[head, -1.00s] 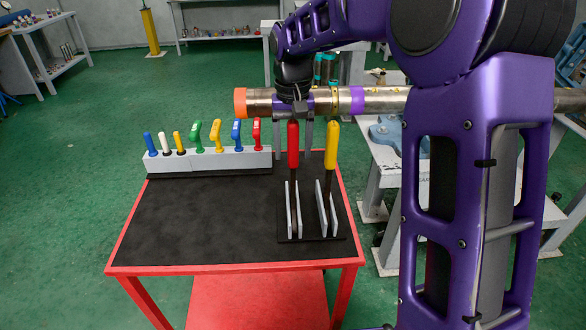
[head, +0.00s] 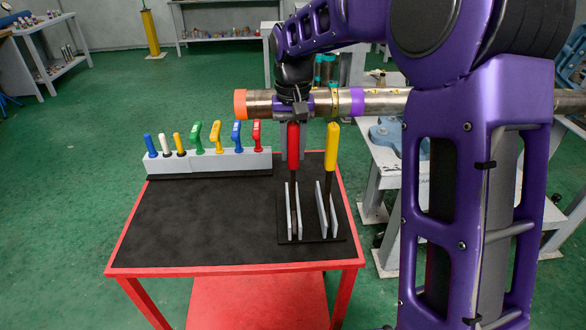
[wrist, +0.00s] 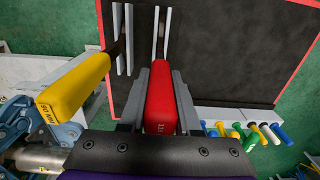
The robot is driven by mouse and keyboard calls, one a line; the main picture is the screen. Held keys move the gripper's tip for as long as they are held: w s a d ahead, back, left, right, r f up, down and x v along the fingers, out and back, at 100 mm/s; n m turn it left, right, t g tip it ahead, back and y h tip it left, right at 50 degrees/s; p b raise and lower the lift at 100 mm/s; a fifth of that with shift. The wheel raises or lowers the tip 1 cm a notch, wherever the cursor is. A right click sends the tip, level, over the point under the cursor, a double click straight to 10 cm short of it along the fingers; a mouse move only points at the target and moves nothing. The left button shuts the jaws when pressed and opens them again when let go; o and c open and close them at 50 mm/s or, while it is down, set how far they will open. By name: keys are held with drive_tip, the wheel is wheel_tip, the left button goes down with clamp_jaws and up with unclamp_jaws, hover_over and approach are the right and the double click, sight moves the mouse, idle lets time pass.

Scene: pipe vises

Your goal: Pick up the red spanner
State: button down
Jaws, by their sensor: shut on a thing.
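The red spanner (head: 293,148) stands upright in a slotted holder (head: 312,236) on the right of the black table top, its red handle up. In the wrist view its handle (wrist: 160,100) lies between the two grey fingers of my gripper (wrist: 160,82). In the head view my gripper (head: 292,140) comes down from above, partly hidden behind the handle. My gripper is shut on the red handle. The lower part of the spanner is between the pale plates of the holder.
A yellow-handled spanner (head: 332,146) stands close on the right in the same holder. A pale rack (head: 210,161) with several coloured handles is at the table's back left. The table's left middle is clear.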

sight(293, 123)
drive_tip(key=shift+r, duration=0.1)
idle(0.8)
wheel_tip(293, 123, up, 10)
drive_tip(key=shift+f+p, duration=0.1)
drive_tip(key=shift+p, duration=0.85)
